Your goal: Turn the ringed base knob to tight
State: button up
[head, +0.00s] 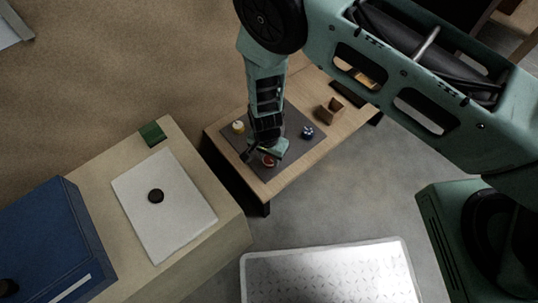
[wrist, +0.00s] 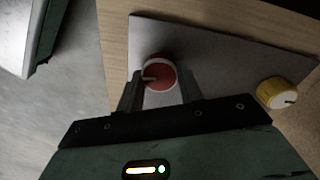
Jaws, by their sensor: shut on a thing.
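The red knob (wrist: 161,78) with a pale ring around it stands on a grey plate (wrist: 215,52) in the wrist view. A short pointer mark on its top points left. It also shows small in the head view (head: 268,161), partly hidden by my gripper. My gripper (wrist: 160,85) reaches down with one finger on each side of the red knob and is shut on it. The fingertips are partly hidden beside the knob. Any tight mark on the plate is not legible.
A yellow knob (wrist: 277,93) sits on the plate to the right in the wrist view. A counter with a white board (head: 160,225) stands at left.

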aim_at(267, 158)
dwell(0.4)
jog(key=o, duration=1)
jog(key=r+p, duration=0.1)
jog(key=r, duration=0.4)
jog(key=r+p, duration=0.1)
jog(key=r, duration=0.5)
jog(key=r+p, duration=0.2)
jog(key=r, duration=0.4)
jog(key=shift+w+a+r, duration=0.2)
jog(key=shift+a, duration=0.15)
jog(key=shift+r, duration=0.1)
